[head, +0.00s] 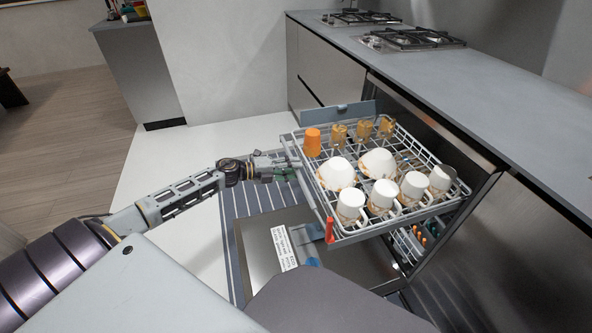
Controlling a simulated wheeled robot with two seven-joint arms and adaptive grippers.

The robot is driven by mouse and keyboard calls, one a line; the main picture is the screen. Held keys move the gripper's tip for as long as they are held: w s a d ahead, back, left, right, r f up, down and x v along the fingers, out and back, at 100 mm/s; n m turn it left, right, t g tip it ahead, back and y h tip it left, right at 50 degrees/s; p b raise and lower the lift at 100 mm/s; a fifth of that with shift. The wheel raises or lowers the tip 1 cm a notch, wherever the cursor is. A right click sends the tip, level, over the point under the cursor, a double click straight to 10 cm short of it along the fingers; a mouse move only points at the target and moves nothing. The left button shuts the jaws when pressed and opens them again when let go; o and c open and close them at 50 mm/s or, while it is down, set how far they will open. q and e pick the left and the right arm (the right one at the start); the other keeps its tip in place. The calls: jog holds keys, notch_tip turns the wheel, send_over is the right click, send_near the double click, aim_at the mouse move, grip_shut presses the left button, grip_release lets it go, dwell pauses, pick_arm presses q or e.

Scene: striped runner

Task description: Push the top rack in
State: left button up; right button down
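The top rack (354,236) is a grey wire basket, pulled well out of the dishwasher (487,186) under the counter. It holds an orange cup, several amber glasses and several white cups and bowls with brown stains. My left gripper (288,167) is at the rack's outer left edge, near its middle. It looks to touch or nearly touch the rim; I cannot tell which. Its fingers are small and dark here, so their opening is unclear. My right gripper is out of view.
The dishwasher door (268,254) lies folded down below the rack. The lower rack (407,244) shows partly beneath, with coloured items. A grey counter (460,75) with gas hobs runs above. A striped runner (237,207) lies on the floor.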

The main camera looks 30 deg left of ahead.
pick_arm(q)
jog(key=shift+w+d+f, duration=0.1)
jog(key=shift+w+d, duration=0.3)
jog(key=shift+w, duration=0.05)
jog(key=shift+c, duration=0.2)
grip_shut()
